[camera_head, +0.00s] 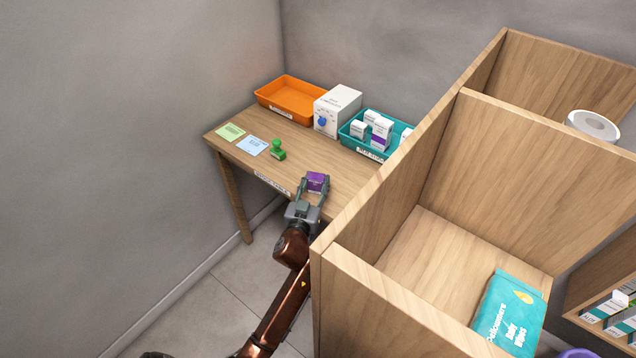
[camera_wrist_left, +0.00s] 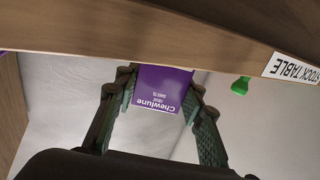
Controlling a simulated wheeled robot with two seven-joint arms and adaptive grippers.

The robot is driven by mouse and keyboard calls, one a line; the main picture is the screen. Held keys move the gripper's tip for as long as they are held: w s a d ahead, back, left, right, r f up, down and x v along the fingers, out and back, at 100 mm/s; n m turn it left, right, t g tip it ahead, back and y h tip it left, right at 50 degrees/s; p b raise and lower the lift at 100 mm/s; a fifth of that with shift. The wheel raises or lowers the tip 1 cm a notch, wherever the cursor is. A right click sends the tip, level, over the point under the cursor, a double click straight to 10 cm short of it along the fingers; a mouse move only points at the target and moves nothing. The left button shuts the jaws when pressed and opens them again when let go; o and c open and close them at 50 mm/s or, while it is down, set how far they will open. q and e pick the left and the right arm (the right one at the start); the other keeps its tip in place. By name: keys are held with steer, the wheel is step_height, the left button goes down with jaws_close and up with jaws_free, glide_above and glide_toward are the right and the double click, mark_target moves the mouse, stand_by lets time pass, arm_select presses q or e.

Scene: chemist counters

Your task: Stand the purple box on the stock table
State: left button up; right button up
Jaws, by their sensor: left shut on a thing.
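The purple box (camera_head: 317,182) is small, with a purple front and a darker top, and shows near the front edge of the stock table (camera_head: 322,155). My left gripper (camera_head: 314,190) is shut on it, with a finger on each side. In the left wrist view the box (camera_wrist_left: 163,86) sits between the fingers (camera_wrist_left: 160,98) with its lettering upside down. The stock table's labelled edge (camera_wrist_left: 200,42) crosses that view close to the box and hides one end of it. I cannot tell whether the box touches the tabletop. My right gripper is out of view.
An orange tray (camera_head: 262,97), a white box (camera_head: 338,108) and a teal tray of small boxes (camera_head: 346,137) stand along the back. Bare tabletop lies between. A wooden shelf unit (camera_head: 400,178) stands close on the right.

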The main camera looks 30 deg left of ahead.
mark_target(315, 184)
arm_select(q)
steer(key=shift+r, duration=0.15)
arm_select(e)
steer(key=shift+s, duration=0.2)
arm_select(q)
steer(key=o, duration=1.1)
steer(key=shift+c, duration=0.2)
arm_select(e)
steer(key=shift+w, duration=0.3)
arm_select(q)
steer(key=p+v, duration=0.1)
steer(key=v, duration=0.3)
steer(key=p+v, duration=0.1)
steer(key=v, duration=0.7)
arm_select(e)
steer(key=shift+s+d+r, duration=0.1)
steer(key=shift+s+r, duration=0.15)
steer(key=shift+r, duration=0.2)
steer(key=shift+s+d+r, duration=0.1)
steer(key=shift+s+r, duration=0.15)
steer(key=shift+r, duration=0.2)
